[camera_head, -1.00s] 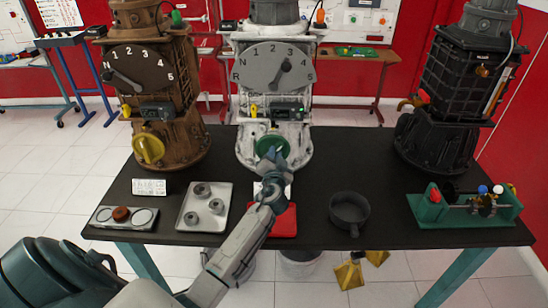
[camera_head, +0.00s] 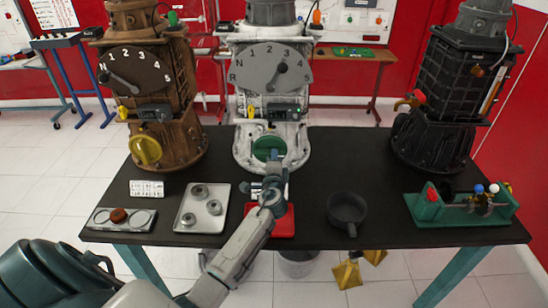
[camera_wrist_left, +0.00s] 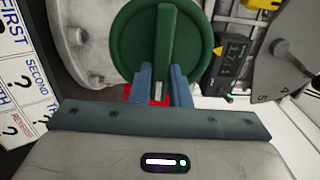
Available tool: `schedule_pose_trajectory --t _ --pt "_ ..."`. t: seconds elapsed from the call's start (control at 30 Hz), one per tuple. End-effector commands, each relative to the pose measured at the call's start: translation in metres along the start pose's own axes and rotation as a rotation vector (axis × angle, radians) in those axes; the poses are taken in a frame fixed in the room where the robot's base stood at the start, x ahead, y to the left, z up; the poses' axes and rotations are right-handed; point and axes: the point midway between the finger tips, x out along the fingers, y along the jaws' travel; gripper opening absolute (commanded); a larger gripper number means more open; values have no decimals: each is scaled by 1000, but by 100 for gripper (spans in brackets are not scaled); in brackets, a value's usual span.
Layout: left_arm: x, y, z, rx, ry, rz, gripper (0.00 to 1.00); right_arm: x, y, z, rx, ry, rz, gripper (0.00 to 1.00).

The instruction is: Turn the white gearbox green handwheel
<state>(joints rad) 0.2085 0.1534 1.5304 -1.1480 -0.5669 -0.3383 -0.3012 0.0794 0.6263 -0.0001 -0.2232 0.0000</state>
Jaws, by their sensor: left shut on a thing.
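The white gearbox (camera_head: 243,150) stands at the back middle of the dark table. Its green handwheel (camera_head: 262,146) is a round disc with a raised grip bar, low on the front. My left gripper (camera_head: 273,157) is at the handwheel from the front. In the left wrist view its blue fingers (camera_wrist_left: 162,80) stand on both sides of the bar of the green handwheel (camera_wrist_left: 132,40), shut on it. The bar looks upright in that view. The fingers and wrist hide the handwheel's lower edge in the head view. My right gripper is not in view.
A brown gearbox (camera_head: 178,130) with a yellow handwheel (camera_head: 145,150) stands left, a black gearbox (camera_head: 430,140) right. A grey tray (camera_head: 187,222), a red tray (camera_head: 284,228), a dark pan (camera_head: 347,208) and a green stand (camera_head: 450,215) sit along the front.

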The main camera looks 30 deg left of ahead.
Motion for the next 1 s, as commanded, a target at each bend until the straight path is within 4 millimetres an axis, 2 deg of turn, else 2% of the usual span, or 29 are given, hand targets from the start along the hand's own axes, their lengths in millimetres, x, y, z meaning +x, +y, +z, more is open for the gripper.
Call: schedule_pose_trajectory --t 0.4,0.97,1.0 --pt "0 4 0 195 1 2 0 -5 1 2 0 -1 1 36" --pt "0 5 0 225 1 2 0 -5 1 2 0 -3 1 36" --pt "0 5 0 224 1 2 20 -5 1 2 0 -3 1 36"
